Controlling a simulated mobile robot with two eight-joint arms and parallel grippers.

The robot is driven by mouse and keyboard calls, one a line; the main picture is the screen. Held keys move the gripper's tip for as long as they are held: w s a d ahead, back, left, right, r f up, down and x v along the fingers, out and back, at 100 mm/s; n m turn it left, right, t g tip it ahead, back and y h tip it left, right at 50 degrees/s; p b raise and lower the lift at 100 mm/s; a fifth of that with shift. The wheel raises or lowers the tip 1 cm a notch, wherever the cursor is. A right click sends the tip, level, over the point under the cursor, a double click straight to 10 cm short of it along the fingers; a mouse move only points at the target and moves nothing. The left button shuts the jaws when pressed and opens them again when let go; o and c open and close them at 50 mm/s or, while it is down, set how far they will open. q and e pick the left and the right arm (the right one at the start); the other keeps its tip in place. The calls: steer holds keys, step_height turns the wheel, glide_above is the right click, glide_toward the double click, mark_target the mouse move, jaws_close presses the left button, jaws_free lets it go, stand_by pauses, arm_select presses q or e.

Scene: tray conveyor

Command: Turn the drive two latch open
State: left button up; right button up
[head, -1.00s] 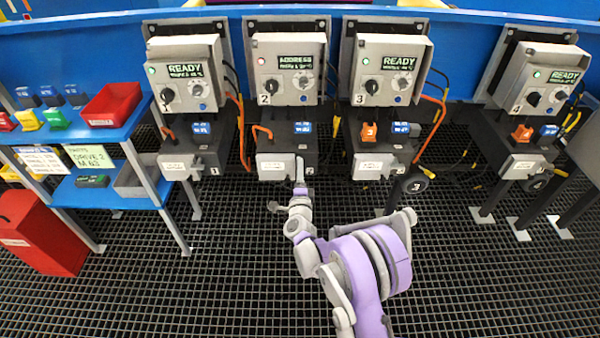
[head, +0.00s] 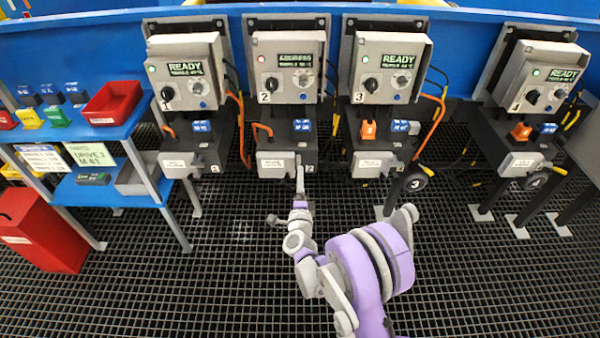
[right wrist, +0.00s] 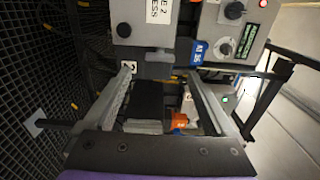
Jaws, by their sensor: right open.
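Drive two (head: 289,62) is the second unit from the left, with a red lamp, a knob and a display. Below it is its light grey front box (head: 274,165), marked 2. In the right wrist view this box (right wrist: 150,32) is at the top, with a label and a round black knob (right wrist: 123,30). I cannot tell which part is the latch or how it is turned. My right gripper (head: 300,167) is at the box's lower right edge. In the wrist view its fingers (right wrist: 160,76) are apart, with nothing gripped. My left gripper is out of view.
Drive one (head: 187,72), drive three (head: 386,68) and drive four (head: 541,80) stand alongside, with orange cables between them. A blue shelf (head: 120,130) with bins is at left, a red bin (head: 40,232) below it. The grating floor in front is clear.

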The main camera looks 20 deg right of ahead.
steer(key=v, duration=0.5)
steer(key=shift+s, duration=0.1)
stand_by(0.3)
